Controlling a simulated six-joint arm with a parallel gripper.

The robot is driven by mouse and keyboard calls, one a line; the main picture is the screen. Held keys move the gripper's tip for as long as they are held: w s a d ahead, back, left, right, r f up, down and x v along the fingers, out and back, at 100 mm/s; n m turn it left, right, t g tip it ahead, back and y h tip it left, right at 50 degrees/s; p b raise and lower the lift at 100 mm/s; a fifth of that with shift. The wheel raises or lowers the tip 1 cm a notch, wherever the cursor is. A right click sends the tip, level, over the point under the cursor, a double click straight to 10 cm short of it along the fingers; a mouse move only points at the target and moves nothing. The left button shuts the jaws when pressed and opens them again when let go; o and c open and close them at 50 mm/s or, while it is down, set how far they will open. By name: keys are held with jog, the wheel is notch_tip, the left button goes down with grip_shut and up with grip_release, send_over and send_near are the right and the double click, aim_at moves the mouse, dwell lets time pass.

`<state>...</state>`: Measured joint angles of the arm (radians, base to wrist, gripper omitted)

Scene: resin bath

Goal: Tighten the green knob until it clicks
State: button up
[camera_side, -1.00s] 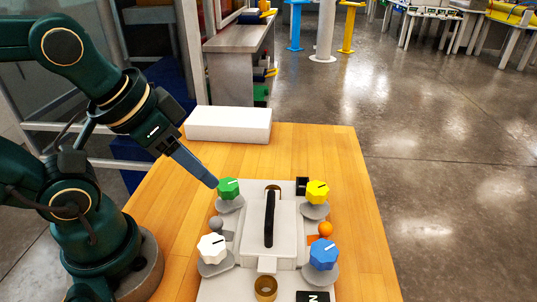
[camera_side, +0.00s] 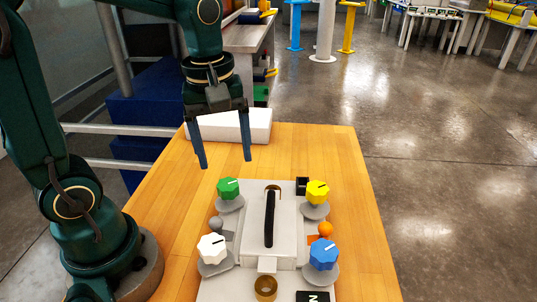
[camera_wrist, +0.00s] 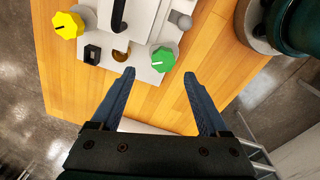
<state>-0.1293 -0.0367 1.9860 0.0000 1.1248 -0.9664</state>
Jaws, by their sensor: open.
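The green knob (camera_side: 228,188) with a white pointer line sits on a grey round base at the back left corner of the grey-white fixture (camera_side: 225,293). It also shows in the wrist view (camera_wrist: 162,59), just ahead of and between the fingertips. My gripper (camera_side: 225,164) points down with its two blue fingers spread wide. It is above and behind the green knob, apart from it and empty. In the wrist view my gripper (camera_wrist: 159,74) also has nothing between its fingers.
A yellow knob (camera_side: 317,192), a white knob (camera_side: 212,248) and a blue knob (camera_side: 323,254) stand on the fixture's other corners. A black handle (camera_side: 269,219) rises in the middle. An orange ball (camera_side: 325,229) is at right. A white block (camera_side: 252,127) lies behind.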

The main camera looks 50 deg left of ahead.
aim_at(228, 184)
jog(key=shift+w+a+f+g, duration=0.2)
jog(key=shift+f+g, duration=0.1)
jog(key=shift+f, duration=0.15)
jog(key=shift+s+a+f, duration=0.1)
jog(key=shift+f, duration=2.8)
jog(key=shift+c, duration=0.3)
grip_shut()
